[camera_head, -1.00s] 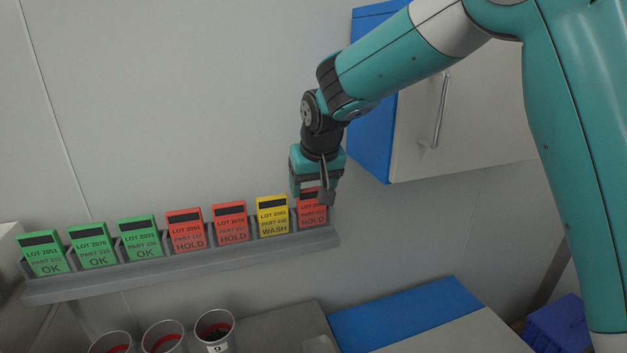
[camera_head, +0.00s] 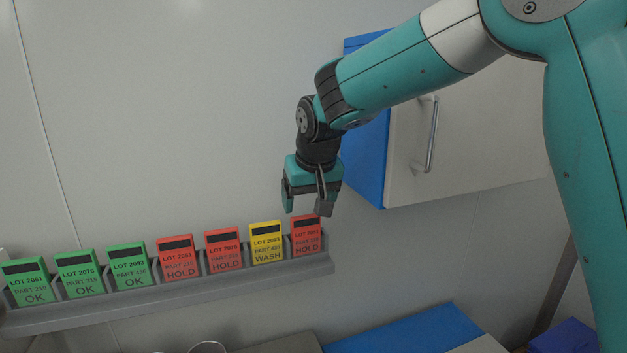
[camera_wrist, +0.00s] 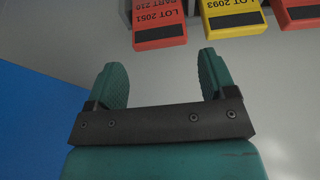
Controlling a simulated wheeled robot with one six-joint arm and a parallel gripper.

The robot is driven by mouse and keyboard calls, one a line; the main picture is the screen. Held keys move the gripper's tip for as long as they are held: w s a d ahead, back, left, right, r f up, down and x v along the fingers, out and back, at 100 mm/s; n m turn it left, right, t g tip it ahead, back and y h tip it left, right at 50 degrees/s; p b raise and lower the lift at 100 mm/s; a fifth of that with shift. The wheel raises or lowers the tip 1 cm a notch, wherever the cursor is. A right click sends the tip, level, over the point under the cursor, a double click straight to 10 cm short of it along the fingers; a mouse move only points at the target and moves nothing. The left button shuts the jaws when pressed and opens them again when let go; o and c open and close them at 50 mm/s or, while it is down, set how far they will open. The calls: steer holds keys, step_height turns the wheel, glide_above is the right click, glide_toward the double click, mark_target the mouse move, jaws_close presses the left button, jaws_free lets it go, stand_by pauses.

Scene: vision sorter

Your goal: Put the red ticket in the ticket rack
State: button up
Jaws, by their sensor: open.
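The red ticket (camera_head: 307,236) stands in the rightmost slot of the grey ticket rack (camera_head: 200,286), in line with the other tickets. It reads HOLD. In the wrist view its top end (camera_wrist: 158,30) shows at the upper edge, apart from the fingers. My gripper (camera_head: 306,207) is open and empty just above this ticket. In the wrist view the gripper (camera_wrist: 164,72) has its two teal fingers spread with nothing between them.
The rack also holds a yellow WASH ticket (camera_head: 266,243), two red HOLD tickets (camera_head: 224,250) and three green OK tickets (camera_head: 128,266). A wall cabinet (camera_head: 465,140) with a blue side is at right. A blue-topped surface (camera_head: 410,331) lies below right.

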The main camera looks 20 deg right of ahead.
steer(key=b+v, duration=0.2)
steer(key=v, duration=0.6)
steer(key=s+a+f+n+g+y, duration=0.2)
steer(key=s+f, duration=0.3)
steer(key=s, duration=0.9)
steer(key=s+a+f+n+g+y, duration=0.2)
steer(key=s+f+n, duration=0.3)
steer(key=s, duration=0.9)
steer(key=shift+s+a+f, duration=0.2)
steer(key=shift+s+f, duration=0.15)
steer(key=shift+f, duration=0.15)
